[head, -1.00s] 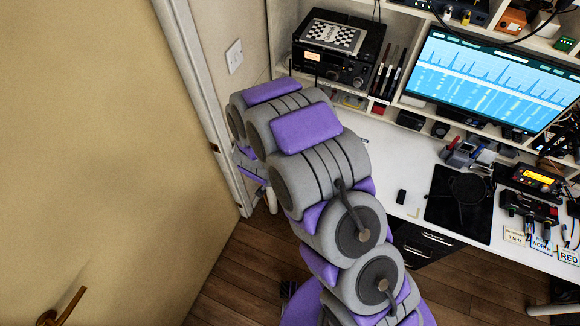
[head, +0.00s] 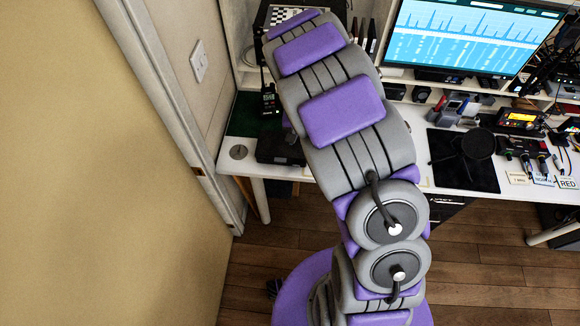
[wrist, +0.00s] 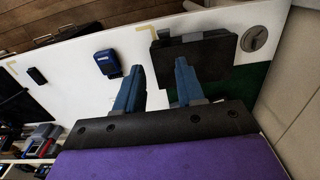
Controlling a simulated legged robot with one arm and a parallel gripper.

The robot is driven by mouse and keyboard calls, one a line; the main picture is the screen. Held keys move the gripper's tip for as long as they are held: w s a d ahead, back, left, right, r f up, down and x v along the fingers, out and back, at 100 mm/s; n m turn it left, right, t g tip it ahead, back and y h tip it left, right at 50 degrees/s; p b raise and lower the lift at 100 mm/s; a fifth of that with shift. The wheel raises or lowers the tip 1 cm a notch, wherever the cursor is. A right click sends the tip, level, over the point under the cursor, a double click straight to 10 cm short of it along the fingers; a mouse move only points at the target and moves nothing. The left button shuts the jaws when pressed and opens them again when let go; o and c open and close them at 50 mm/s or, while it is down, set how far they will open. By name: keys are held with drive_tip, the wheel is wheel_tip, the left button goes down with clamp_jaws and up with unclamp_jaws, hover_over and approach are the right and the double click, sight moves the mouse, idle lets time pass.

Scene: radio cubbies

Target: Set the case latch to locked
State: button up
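A flat black case (head: 278,148) lies on the left end of the white desk in the head view, partly hidden by my arm. In the wrist view the case (wrist: 212,62) lies on the white top and green mat, just beyond my fingertips. Its latch cannot be made out clearly. My gripper (wrist: 158,80) has two blue fingers spread apart, with white desk showing between them. The right finger overlaps the case in the picture; I cannot tell whether it touches. In the head view my gripper is hidden behind my arm.
A handheld radio (head: 268,98) stands behind the case. A round grey disc (head: 238,152) lies left of it, near the wall. A blue device (wrist: 108,63) lies on the desk in the wrist view. A black mat (head: 464,160) and monitor (head: 465,38) are farther right.

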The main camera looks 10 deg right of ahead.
sight(296, 166)
drive_tip(key=f+b, duration=0.1)
drive_tip(key=f, duration=0.4)
drive_tip(key=f+b, duration=0.1)
drive_tip(key=f, duration=0.5)
drive_tip(key=a+f+b, duration=0.1)
drive_tip(key=f, duration=0.5)
drive_tip(key=shift+f, duration=0.15)
drive_tip(key=shift+d, duration=0.1)
drive_tip(key=c, duration=0.7)
drive_tip(key=shift+w+r+g+p, duration=0.25)
drive_tip(key=shift+g+p, duration=0.25)
drive_tip(key=shift+p, duration=0.25)
drive_tip(key=shift+w+g+y, duration=0.15)
drive_tip(key=shift+g+y, duration=0.25)
drive_tip(key=shift+w+d+g, duration=0.1)
drive_tip(key=shift+w+g, duration=0.05)
drive_tip(key=shift+g, duration=0.25)
